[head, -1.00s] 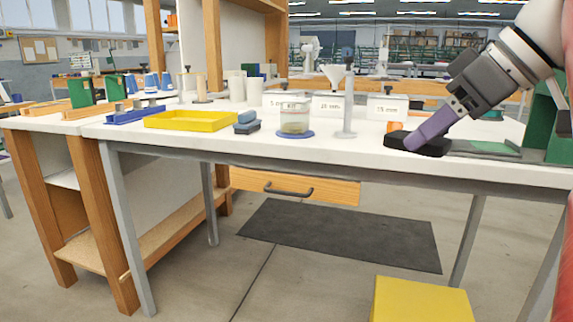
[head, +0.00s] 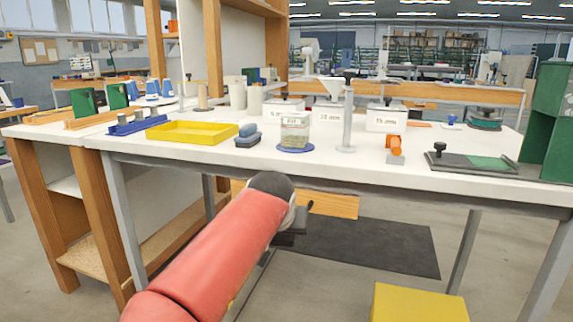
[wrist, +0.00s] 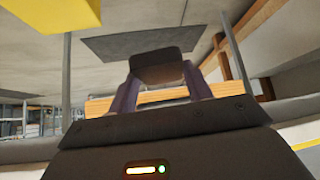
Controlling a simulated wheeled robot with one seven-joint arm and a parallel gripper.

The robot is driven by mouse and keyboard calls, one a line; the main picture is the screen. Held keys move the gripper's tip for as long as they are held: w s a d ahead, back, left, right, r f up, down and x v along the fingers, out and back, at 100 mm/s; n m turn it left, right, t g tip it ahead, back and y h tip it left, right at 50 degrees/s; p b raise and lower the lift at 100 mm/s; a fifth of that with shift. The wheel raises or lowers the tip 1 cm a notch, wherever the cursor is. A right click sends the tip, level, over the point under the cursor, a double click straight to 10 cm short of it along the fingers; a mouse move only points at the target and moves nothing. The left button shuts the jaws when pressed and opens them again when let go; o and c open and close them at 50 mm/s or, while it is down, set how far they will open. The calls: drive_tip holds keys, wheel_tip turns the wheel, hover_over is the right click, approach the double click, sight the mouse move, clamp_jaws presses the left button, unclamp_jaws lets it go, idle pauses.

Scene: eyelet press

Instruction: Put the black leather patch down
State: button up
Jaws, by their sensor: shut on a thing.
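The black leather patch (wrist: 156,66) shows in the wrist view as a dark flat piece held between the two purple fingers of my gripper (wrist: 157,84). My gripper is shut on it, clear of any surface that I can see around it. In the head view my red arm reaches in front of the bench, and its end is at the drawer's height, below the tabletop. That arm hides most of the gripper, and the patch cannot be made out there.
The white bench top (head: 340,168) carries a yellow tray (head: 195,130), a labelled jar (head: 295,130), a grey post (head: 347,120), an orange item (head: 393,142) and a green-padded plate (head: 490,163) beside the green press (head: 552,125). A wooden drawer (head: 335,205) hangs beneath. A yellow box (head: 420,303) stands on the floor.

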drive_tip(key=w+d+f+m+g+h, duration=0.1)
drive_tip(key=d+f+m+h, duration=0.15)
drive_tip(key=f, duration=0.55)
drive_tip(key=w+d+f+m+h, duration=0.1)
drive_tip(key=d+f+m, duration=0.15)
drive_tip(key=f, duration=0.45)
drive_tip(key=shift+s+d+f+m+g+p, duration=0.35)
drive_tip(key=shift+s+d+f, duration=1.45)
drive_tip(key=shift+d+f, duration=1.7)
drive_tip(key=shift+s+d+f+m+g+p, duration=0.15)
drive_tip(key=shift+s+d+f+m+p, duration=0.4)
drive_tip(key=shift+s+d+f, duration=2.8)
drive_tip(key=w+n+y, duration=0.1)
drive_tip(key=n, duration=0.1)
drive_tip(key=w+a+n+t+y, duration=0.1)
drive_tip(key=w+n+y, duration=0.1)
drive_tip(key=n, duration=0.1)
drive_tip(key=w+a+r+n+t+y, duration=0.1)
drive_tip(key=w+n, duration=0.1)
drive_tip(key=n, duration=0.1)
drive_tip(key=shift+w+a+r+y, duration=0.1)
drive_tip(key=shift+a+y, duration=0.1)
drive_tip(key=shift+y, duration=0.05)
drive_tip(key=shift+a, duration=0.15)
